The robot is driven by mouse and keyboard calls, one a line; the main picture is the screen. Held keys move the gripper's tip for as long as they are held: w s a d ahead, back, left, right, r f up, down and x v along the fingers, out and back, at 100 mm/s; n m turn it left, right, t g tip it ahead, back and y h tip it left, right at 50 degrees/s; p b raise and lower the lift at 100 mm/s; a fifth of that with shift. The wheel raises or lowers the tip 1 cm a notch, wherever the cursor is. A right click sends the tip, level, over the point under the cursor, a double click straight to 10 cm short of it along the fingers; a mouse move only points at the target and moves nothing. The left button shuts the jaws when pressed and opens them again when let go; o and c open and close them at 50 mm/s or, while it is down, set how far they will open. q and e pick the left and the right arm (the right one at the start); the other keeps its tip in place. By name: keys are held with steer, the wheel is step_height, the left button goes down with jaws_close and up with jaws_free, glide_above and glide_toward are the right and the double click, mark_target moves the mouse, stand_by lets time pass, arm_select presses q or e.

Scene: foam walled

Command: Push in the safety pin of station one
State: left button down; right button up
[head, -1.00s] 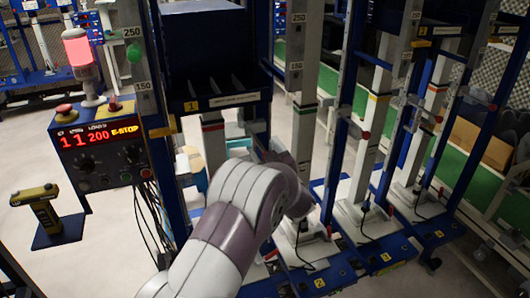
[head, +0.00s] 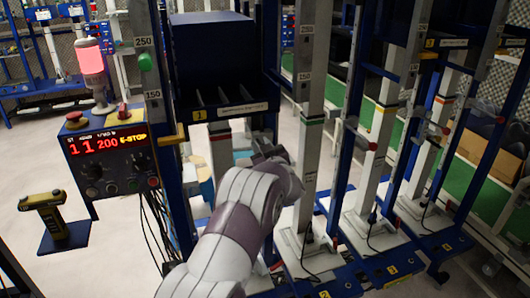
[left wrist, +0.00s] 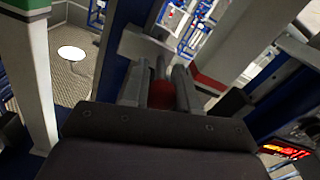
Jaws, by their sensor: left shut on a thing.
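Station one is the blue frame with the yellow "1" plate (head: 199,114) on its front. In the head view my left gripper (head: 266,150) is beside the frame's blue post, just below that plate's shelf. In the left wrist view its two grey fingers (left wrist: 160,88) are shut on a red knob (left wrist: 161,96), which looks like the safety pin's head. The fingers and wrist housing hide the rest of the pin, so I cannot tell how deep it sits. In the head view the pin is hidden by my gripper. My right gripper is not in view.
A control box (head: 108,158) with a red display reading E-STOP stands at the left, with a lit red lamp (head: 90,62) above it. A yellow device (head: 45,205) stands on a blue stand. Grey columns and blue posts of other stations crowd the right. Cables hang by the box.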

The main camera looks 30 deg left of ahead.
arm_select(q)
steer(key=c, duration=1.1)
jaws_free()
steer(key=shift+r, duration=0.15)
steer(key=shift+o, duration=1.2)
steer(key=shift+w+a, duration=0.1)
steer(key=shift+a+f, duration=0.1)
steer(key=shift+f, duration=0.1)
steer(key=v, duration=1.2)
steer(key=shift+d+b, duration=0.3)
steer(key=shift+b, duration=0.15)
steer(key=shift+f, duration=0.1)
